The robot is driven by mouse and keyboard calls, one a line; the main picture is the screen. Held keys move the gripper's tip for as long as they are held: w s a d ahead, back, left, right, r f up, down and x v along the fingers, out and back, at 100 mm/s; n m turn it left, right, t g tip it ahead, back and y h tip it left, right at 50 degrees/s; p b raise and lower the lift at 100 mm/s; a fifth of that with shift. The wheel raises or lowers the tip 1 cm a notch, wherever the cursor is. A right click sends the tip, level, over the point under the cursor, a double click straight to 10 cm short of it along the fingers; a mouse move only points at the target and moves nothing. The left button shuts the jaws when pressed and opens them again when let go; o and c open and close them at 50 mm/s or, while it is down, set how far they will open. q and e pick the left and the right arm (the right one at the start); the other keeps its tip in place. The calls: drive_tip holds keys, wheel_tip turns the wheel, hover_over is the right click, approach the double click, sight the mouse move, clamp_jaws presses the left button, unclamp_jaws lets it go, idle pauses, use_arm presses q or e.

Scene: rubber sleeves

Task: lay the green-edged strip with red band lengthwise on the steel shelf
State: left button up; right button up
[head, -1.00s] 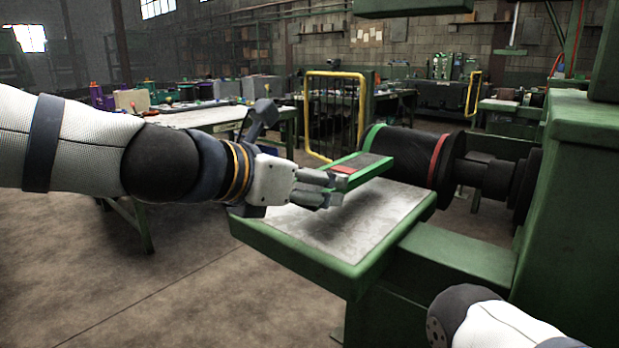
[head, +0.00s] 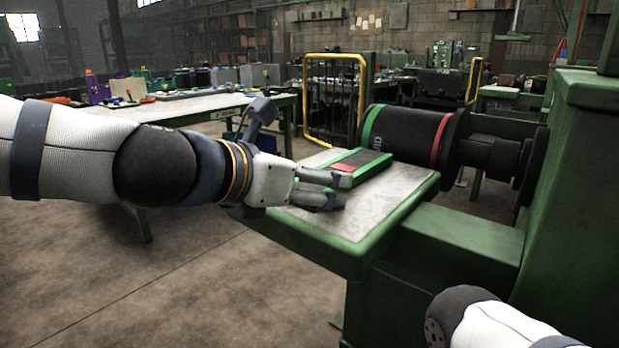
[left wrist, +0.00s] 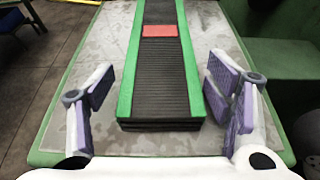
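The green-edged strip (head: 371,164) is dark and ribbed with a red band (head: 346,167). It lies flat on the steel shelf (head: 382,205), along the shelf's length, beside the black drum. In the left wrist view the strip (left wrist: 160,75) runs straight away from me over the grey shelf top (left wrist: 95,55). My left gripper (head: 343,190) is at the strip's near end. It is open, with one finger on each side of the strip and a gap to each edge in the left wrist view (left wrist: 163,98). My right gripper is out of view; only part of that arm shows.
A black drum (head: 403,135) with a green and a red ring sits just behind the shelf. The green machine body (head: 570,190) stands at right. A yellow-framed guard (head: 333,100) and a cluttered workbench (head: 180,108) are behind. Bare shelf surface lies on both sides of the strip.

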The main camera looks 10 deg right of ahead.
use_arm(q)
drive_tip(key=shift+s, duration=0.1)
